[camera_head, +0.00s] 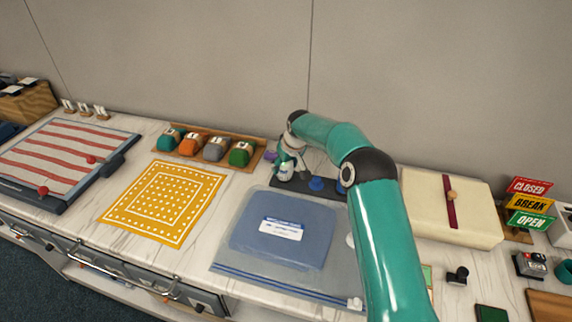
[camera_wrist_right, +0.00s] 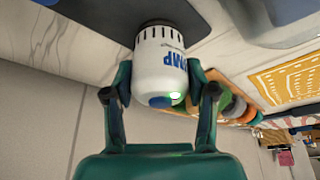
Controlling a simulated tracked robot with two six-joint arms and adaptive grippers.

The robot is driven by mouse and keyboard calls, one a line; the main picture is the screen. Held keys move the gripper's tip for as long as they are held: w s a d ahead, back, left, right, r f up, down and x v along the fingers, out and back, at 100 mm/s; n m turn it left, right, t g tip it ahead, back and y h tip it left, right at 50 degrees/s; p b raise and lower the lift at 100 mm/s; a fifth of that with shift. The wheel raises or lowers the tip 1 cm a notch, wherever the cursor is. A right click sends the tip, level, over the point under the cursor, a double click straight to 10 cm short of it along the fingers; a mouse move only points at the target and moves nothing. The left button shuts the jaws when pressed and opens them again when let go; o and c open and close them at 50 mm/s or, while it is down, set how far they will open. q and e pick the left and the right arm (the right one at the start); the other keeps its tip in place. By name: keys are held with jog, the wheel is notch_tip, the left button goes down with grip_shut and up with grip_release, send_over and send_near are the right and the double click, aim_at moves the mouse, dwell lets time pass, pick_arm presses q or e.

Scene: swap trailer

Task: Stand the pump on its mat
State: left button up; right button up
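The pump (camera_wrist_right: 160,65) is a white cylinder with blue lettering, a dark slotted band and a blue button. In the head view the pump (camera_head: 285,172) is small and partly covered by my right gripper (camera_head: 291,158), at the left end of a dark flat mat (camera_head: 328,193). In the right wrist view, the fingers of my right gripper (camera_wrist_right: 160,82) lie close against both sides of the pump. Its slotted end meets the dark mat (camera_wrist_right: 215,22) in that picture; whether it touches cannot be told. My left gripper is not in view.
Blue round pieces (camera_head: 317,184) stand on the dark mat. A blue-grey zip bag (camera_head: 250,240) lies in front. A yellow patterned cloth (camera_head: 165,200) and a wooden rack of coloured caps (camera_head: 215,149) are to the left. A cream box (camera_head: 425,215) stands right of my arm.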

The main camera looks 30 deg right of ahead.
jog(key=o, duration=0.3)
jog(key=b+v, duration=0.2)
jog(key=v, duration=1)
jog(key=shift+r, duration=0.15)
